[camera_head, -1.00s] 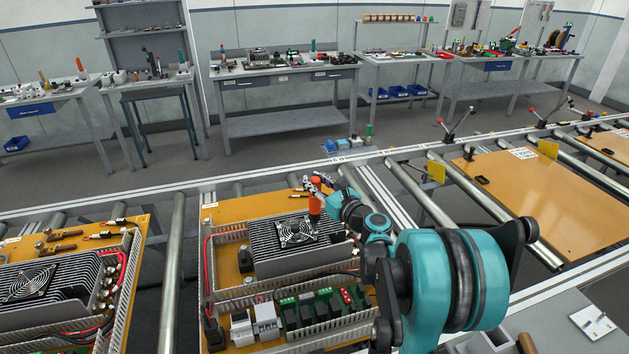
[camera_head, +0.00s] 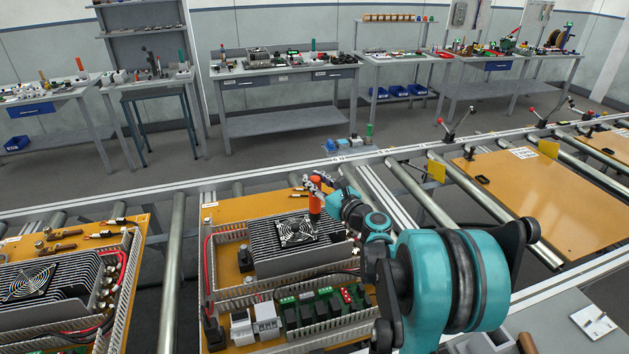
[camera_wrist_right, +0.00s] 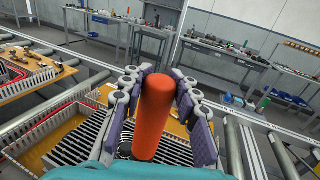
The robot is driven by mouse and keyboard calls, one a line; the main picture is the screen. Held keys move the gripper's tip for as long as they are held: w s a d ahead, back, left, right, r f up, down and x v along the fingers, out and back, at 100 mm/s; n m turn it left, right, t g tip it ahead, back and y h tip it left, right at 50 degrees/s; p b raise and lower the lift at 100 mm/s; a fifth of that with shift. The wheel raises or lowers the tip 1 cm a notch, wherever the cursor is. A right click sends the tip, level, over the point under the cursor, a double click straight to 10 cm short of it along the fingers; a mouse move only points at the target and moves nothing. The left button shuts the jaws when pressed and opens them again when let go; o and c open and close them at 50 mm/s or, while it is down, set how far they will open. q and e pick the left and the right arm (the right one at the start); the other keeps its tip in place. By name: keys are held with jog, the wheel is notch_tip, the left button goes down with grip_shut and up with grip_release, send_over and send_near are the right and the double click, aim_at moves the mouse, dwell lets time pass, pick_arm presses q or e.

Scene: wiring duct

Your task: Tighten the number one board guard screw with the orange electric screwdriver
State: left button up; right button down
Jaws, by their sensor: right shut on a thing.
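The orange electric screwdriver (camera_head: 315,196) stands about upright over the far right part of the finned heatsink (camera_head: 265,243) on the middle board. My right gripper (camera_head: 318,186) is shut on it. In the right wrist view the screwdriver's orange body (camera_wrist_right: 155,118) sits between the two padded fingers of the right gripper (camera_wrist_right: 158,100). The screwdriver's tip and the guard screw under it are hidden. A black guard with a fan (camera_head: 297,231) lies on the heatsink just left of the screwdriver. I cannot make out the number one mark. My left gripper is not in view.
The middle board (camera_head: 235,211) carries slotted wiring ducts, red wires and green terminal modules (camera_head: 310,305). Another fitted board (camera_head: 140,235) lies at left, and a mostly bare board (camera_head: 560,205) at right. Metal rollers (camera_head: 172,270) run between the boards. Workbenches stand behind.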

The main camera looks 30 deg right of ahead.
jog(key=shift+f+b, duration=0.95)
jog(key=shift+b, duration=0.1)
dwell(2.0)
jog(key=shift+r+p, duration=0.45)
jog(key=shift+r, duration=0.05)
jog(key=shift+r+p, duration=1.9)
jog(key=shift+r, duration=0.7)
jog(key=shift+f, duration=0.1)
